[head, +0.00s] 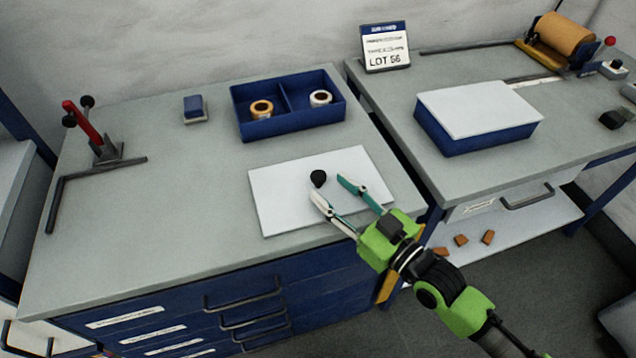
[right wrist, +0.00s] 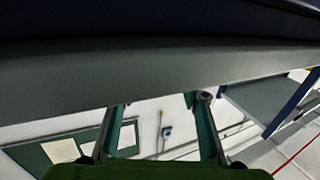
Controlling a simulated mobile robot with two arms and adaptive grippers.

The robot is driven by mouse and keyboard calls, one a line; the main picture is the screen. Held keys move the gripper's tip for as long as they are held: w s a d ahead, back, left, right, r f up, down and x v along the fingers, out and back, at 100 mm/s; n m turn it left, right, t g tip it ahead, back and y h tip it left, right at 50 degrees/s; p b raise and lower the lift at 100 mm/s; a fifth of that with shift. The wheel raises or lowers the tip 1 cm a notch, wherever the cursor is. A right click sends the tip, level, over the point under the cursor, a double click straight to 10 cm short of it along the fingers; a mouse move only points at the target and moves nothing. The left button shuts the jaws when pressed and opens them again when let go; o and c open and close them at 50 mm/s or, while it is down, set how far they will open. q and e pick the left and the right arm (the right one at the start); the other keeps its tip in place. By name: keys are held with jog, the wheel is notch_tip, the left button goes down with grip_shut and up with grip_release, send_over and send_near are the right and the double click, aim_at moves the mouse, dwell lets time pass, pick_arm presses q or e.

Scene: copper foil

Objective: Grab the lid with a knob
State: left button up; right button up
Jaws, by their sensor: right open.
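The lid (head: 280,205) is a flat white rectangular panel on the left workbench in the head view. Its small black knob (head: 318,178) stands near the middle. My right gripper (head: 328,186) is open, with its two fingers reaching over the lid from the lower right. The fingertips point at the knob, one to each side of it; I cannot tell their exact height or whether they touch the lid. In the right wrist view the two fingers (right wrist: 155,102) are spread apart; the knob cannot be made out there. My left gripper is not in view.
A blue two-part tray (head: 290,122) with tape rolls stands behind the lid. A blue box with a white top (head: 480,108) sits on the right bench. A red-handled tool (head: 95,135) is at the left.

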aim_at(323, 179)
jog(key=shift+p+x, duration=0.5)
jog(key=shift+x, duration=2.3)
jog(key=shift+d+r, duration=0.1)
jog(key=shift+r, duration=0.15)
grip_shut()
